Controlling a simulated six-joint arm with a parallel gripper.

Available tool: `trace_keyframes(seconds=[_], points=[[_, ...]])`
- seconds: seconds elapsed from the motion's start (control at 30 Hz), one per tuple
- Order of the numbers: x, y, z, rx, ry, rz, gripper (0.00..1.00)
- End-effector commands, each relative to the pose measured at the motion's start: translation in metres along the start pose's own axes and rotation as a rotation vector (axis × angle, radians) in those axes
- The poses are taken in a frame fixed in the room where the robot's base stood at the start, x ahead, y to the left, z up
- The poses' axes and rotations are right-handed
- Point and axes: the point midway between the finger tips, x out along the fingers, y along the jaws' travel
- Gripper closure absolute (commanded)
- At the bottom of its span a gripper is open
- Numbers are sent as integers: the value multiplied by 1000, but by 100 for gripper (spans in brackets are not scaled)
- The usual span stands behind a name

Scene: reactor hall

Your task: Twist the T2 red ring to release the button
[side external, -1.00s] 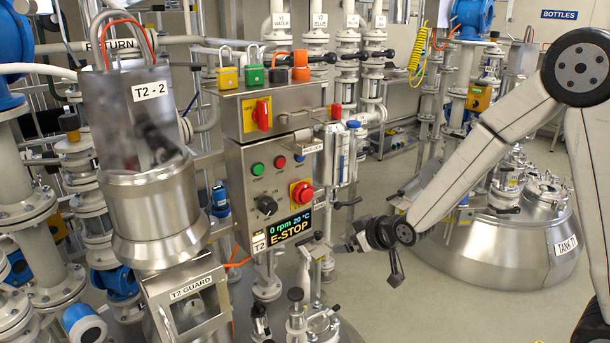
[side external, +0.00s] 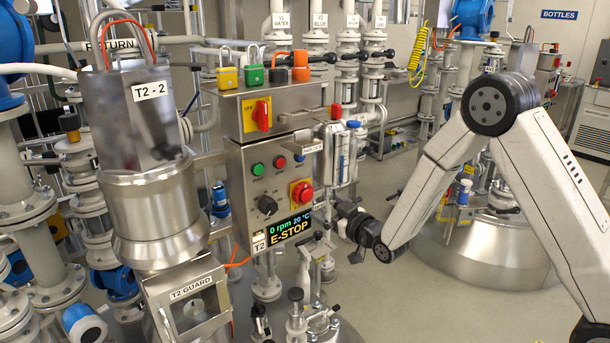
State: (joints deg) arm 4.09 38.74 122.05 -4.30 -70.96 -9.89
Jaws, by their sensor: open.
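The T2 control box (side external: 270,190) shows in the middle of the side external view. On its lower right is a red mushroom button (side external: 302,192) on a yellow square plate. I cannot make out a separate ring around it. The T2 display (side external: 290,227) below it reads 0 rpm, 20 °C and E-STOP. My gripper (side external: 333,209) is right of the button and slightly lower, pointing left toward the box, open and apart from the button. Its fingers are small and hard to make out.
A black knob (side external: 267,205), a green button (side external: 257,169) and a red button (side external: 279,162) share the panel. A red switch on yellow (side external: 262,115) and padlocks (side external: 253,75) sit above. Valves and fittings (side external: 297,312) stand below. Open floor (side external: 420,300) lies to the right.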

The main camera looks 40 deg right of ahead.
Motion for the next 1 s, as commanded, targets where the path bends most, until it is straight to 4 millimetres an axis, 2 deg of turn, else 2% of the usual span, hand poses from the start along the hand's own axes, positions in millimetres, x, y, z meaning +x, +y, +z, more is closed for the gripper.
trace_keyframes(seconds=[0.27,0.8,1.0], points=[[10,0,0,0,-2,-1,0],[62,0,0,1,-1,-1,0],[74,0,0,1,-2,-1,0]])
